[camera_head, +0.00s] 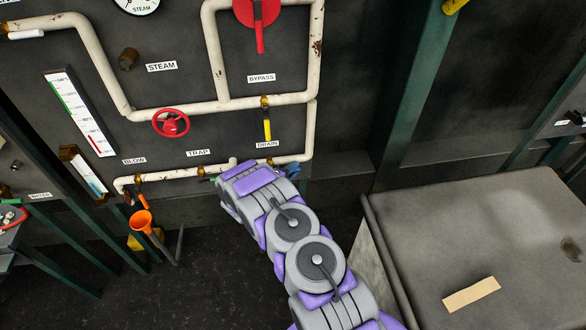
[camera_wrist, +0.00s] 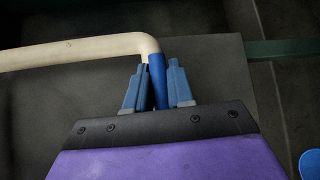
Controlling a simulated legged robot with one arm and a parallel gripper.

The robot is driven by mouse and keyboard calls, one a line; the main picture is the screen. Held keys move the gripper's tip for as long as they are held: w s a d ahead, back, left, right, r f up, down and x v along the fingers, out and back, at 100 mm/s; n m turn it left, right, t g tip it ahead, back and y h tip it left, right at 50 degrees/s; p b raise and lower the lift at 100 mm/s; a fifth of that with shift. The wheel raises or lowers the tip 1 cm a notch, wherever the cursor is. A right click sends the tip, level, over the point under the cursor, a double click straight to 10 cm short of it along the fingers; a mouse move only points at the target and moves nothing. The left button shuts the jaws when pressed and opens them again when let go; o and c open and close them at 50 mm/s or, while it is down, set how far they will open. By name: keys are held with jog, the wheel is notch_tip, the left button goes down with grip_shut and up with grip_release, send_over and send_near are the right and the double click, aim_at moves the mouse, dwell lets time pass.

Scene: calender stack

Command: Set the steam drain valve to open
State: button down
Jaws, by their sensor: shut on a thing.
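The DRAIN label (camera_head: 267,144) is on the dark panel, between a yellow lever (camera_head: 267,129) hanging straight down from the upper pipe and the lower pipe. In the wrist view, my gripper (camera_wrist: 157,67) has its two blue-grey fingers on either side of a blue upright piece (camera_wrist: 157,80), shut on it. The blue piece meets the elbow of a white pipe (camera_wrist: 80,50). In the head view, my arm hides the fingers and most of what they hold; a bit of blue (camera_head: 292,168) shows beside the arm. I cannot tell whether the held piece is the drain valve's handle.
A red handwheel (camera_head: 171,123), a red bypass lever (camera_head: 260,35) and an orange funnel-shaped part (camera_head: 141,221) are nearby. A grey bench (camera_head: 480,230) with a tan strip (camera_head: 471,295) stands at right.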

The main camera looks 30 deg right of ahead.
jog(key=shift+a, duration=0.1)
jog(key=c, duration=1.1)
grip_release()
jog(key=shift+a, duration=0.1)
jog(key=p+v, duration=0.2)
jog(key=v, duration=1.5)
jog(key=shift+s+a+p, duration=0.15)
jog(key=shift+a+p, duration=0.05)
jog(key=shift+p, duration=0.1)
